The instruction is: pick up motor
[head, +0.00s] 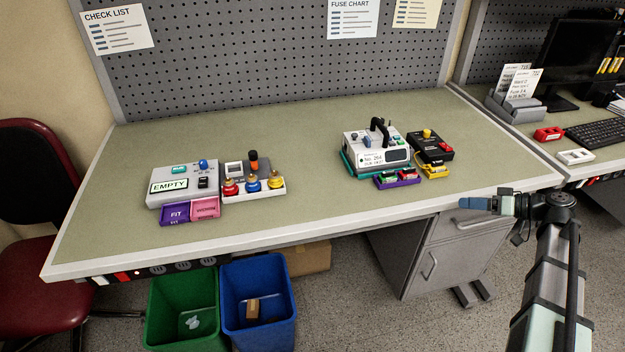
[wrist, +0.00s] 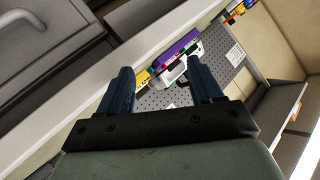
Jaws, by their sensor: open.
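No part is clearly marked as the motor, and I cannot tell which one it is. A grey tray (head: 266,192) at left centre holds red (head: 230,187), blue (head: 253,184) and yellow (head: 275,182) knobbed parts. A white pump unit (head: 362,157) with a black handle stands on a teal base at right. My gripper (head: 468,203) is at the bench's front right edge, apart from all of these. In the wrist view its two dark blue fingers (wrist: 162,82) stand wide apart with nothing held. The pump unit shows partly beyond them.
A black tester (head: 429,147) and a purple tray (head: 398,180) sit beside the pump. The bench middle is clear. Green (head: 180,318) and blue (head: 257,306) waste bins stand below.

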